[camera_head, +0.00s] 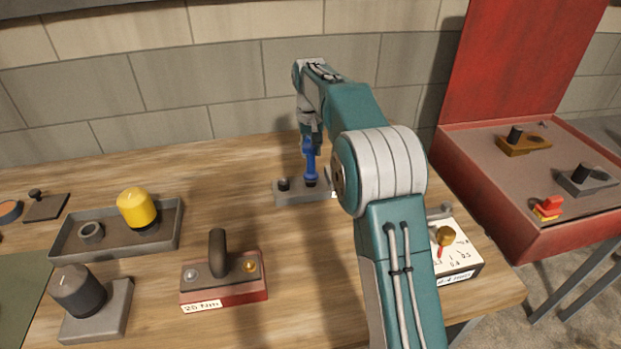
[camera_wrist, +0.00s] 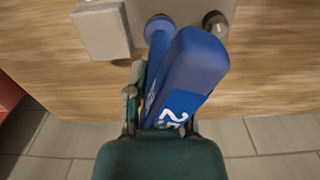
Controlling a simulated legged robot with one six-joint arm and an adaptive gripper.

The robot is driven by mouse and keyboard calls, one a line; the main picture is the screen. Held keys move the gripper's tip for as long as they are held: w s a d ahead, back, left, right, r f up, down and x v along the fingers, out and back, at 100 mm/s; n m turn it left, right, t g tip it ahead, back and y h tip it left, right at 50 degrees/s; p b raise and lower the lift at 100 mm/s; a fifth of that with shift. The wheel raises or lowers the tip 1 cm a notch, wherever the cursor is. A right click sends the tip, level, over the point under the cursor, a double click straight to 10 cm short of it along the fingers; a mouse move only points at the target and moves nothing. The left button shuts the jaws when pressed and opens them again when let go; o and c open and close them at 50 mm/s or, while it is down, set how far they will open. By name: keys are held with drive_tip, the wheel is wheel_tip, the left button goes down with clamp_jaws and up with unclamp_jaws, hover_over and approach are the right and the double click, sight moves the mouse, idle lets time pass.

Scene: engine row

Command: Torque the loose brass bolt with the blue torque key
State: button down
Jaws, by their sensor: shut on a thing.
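The blue torque key (camera_head: 310,165) stands upright at the right dark post of a grey block (camera_head: 290,195) at the back of the table. My gripper (camera_head: 309,132) is shut on the key from above. In the wrist view the key (camera_wrist: 195,65) fills the middle, with a partly hidden white number, and my gripper (camera_wrist: 150,105) is around it. Whether the key's foot is seated in the post is hidden.
A grey tray (camera_head: 65,248) with a yellow-capped part stands left. A dark cylinder on a grey base (camera_head: 95,322) is front left. A white dial box (camera_head: 460,258) is right, partly behind my arm. An open red case (camera_head: 480,235) stands beyond the table. Table centre is clear.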

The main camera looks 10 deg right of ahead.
drive_tip(key=m, duration=0.3)
drive_tip(key=shift+r, duration=2.7)
drive_tip(key=shift+a+r, duration=0.1)
